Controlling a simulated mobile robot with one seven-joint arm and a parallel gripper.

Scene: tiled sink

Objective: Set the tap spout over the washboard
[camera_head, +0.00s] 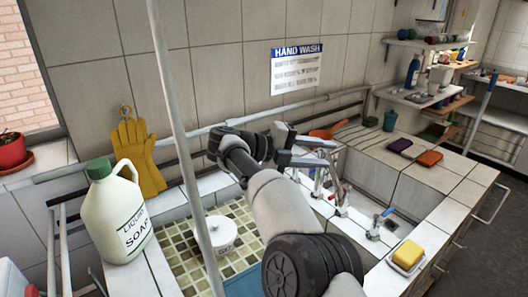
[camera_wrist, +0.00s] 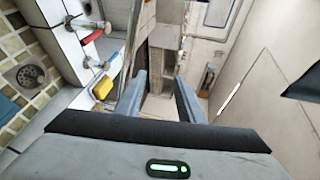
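The metal tap (camera_head: 338,180) stands on the tiled divider in the head view, partly behind my gripper and arm. Its spout is hard to make out against them. In the wrist view, tap fittings with a red handle (camera_wrist: 92,36) and a blue handle (camera_wrist: 108,27) show at upper left. I cannot pick out the washboard with certainty. My gripper (camera_head: 325,152) hovers above the tap area with its fingers apart. In the wrist view the space between the fingers (camera_wrist: 160,90) is empty. I cannot tell whether any finger touches the tap.
A mosaic basin (camera_head: 185,262) with a white pot (camera_head: 222,236) lies left of my arm. A soap jug (camera_head: 118,215) stands on its edge. A yellow sponge (camera_head: 408,253) sits at front right. An orange pan (camera_head: 325,133) and sponges lie at the back. A pipe runs along the wall.

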